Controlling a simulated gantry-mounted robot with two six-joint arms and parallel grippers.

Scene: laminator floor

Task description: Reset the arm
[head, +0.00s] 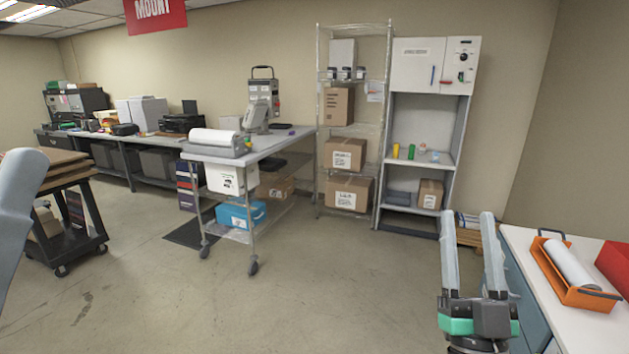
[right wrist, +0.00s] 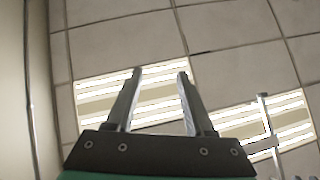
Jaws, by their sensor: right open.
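My right gripper (head: 468,222) is in the lower right of the head view, pointing up, with its two grey fingers apart and nothing between them. In the right wrist view the same gripper (right wrist: 160,72) shows its fingers spread against the ceiling tiles and lit panels, holding nothing. A grey part of my left arm shows at the left edge of the head view; my left gripper is not in the picture.
A white counter (head: 585,335) with an orange tray (head: 562,283) holding a white roll stands right of my right gripper. A wheeled table (head: 268,146), a wire shelf (head: 350,130) and a grey cabinet (head: 418,120) stand further back. A black cart (head: 70,235) is at left. The middle floor is clear.

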